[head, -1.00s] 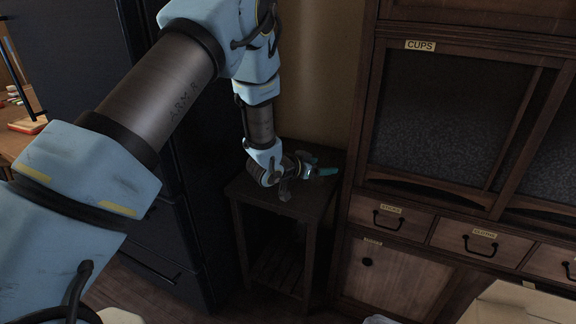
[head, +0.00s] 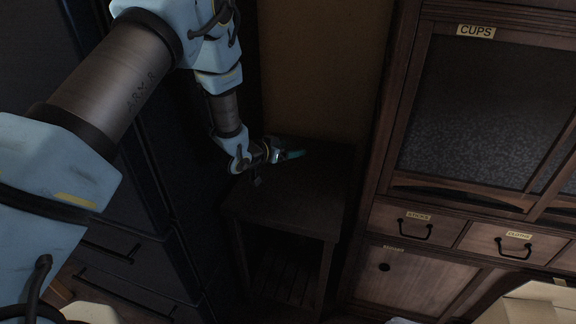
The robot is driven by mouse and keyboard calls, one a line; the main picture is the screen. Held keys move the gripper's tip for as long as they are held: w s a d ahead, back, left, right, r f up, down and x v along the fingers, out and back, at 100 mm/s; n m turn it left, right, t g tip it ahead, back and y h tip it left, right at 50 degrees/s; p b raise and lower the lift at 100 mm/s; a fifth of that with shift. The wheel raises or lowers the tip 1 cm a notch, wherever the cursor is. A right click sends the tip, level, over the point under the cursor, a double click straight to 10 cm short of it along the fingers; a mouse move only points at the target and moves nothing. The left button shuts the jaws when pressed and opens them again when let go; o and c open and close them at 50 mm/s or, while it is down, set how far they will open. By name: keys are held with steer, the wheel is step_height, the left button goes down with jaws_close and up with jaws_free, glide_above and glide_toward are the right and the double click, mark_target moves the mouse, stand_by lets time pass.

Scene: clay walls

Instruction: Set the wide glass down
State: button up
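My gripper (head: 286,155) is over the back of a small dark wooden side table (head: 290,207), at the end of my blue arm. A narrow teal shape shows at its tip; I cannot tell whether this is a finger or part of something held. I cannot make out a wide glass in the head view. Whether the fingers are open or shut is too small and dark to tell.
The tabletop looks bare in front of my gripper. A dark cabinet (head: 75,110) stands close on the left. A wooden cupboard labelled CUPS (head: 475,31), with drawers (head: 400,222) below, stands on the right. A tan wall is behind.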

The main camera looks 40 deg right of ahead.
steer(key=shift+f+p, duration=0.4)
steer(key=shift+f, duration=3.1)
steer(key=shift+f, duration=0.1)
steer(key=o, duration=1.3)
